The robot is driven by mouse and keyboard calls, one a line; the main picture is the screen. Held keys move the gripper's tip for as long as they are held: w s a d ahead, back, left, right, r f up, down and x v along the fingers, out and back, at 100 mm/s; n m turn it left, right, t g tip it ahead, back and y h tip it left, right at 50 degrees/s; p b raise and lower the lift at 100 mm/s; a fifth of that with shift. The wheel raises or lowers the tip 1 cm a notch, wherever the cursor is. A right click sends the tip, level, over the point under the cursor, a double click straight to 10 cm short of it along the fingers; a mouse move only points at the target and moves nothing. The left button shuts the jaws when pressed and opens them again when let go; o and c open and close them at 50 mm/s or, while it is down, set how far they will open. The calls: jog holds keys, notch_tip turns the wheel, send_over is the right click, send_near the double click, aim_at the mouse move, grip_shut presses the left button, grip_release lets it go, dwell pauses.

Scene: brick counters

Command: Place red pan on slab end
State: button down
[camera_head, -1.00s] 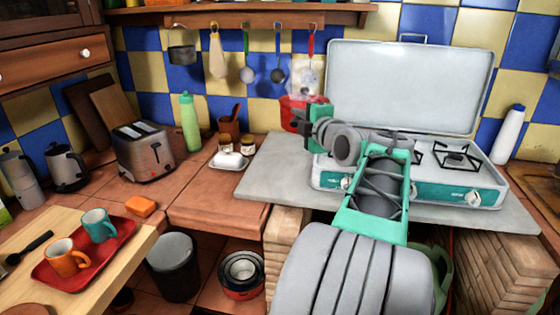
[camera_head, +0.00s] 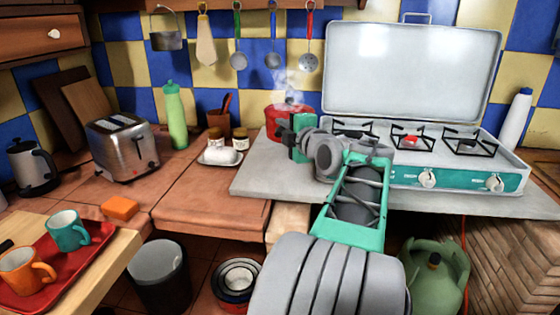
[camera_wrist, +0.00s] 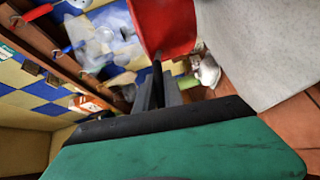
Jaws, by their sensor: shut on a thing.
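The red pan (camera_head: 287,111) is at the left back end of the grey slab (camera_head: 262,178), beside the stove, with steam rising above it. In the head view my gripper (camera_head: 288,134) is in front of the pan and hides part of it. In the wrist view the red pan (camera_wrist: 165,25) shows at the top, with a dark handle running down between the fingers of my gripper (camera_wrist: 157,95), which is shut on it. I cannot tell whether the pan's base touches the slab.
The camp stove (camera_head: 455,178) with its raised lid (camera_head: 412,70) stands right of the pan. A white dish with jars (camera_head: 222,157) sits left of the slab. A toaster (camera_head: 123,146), a green bottle (camera_head: 175,115) and a red tray (camera_head: 88,262) are farther left.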

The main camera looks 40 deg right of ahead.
notch_tip(320, 180, down, 8)
jog(key=shift+f+b, duration=0.1)
jog(key=shift+b, duration=0.3)
jog(key=shift+f, duration=0.1)
jog(key=c, duration=1.9)
grip_release()
jog(key=shift+f, duration=0.2)
jog(key=o, duration=0.4)
jog(key=shift+o, duration=0.2)
jog(key=shift+r, duration=0.1)
jog(key=shift+s+r, duration=0.1)
jog(key=shift+s, duration=0.15)
jog(key=v, duration=1.1)
jog(key=shift+s+a+b, duration=0.2)
jog(key=shift+s+b, duration=0.1)
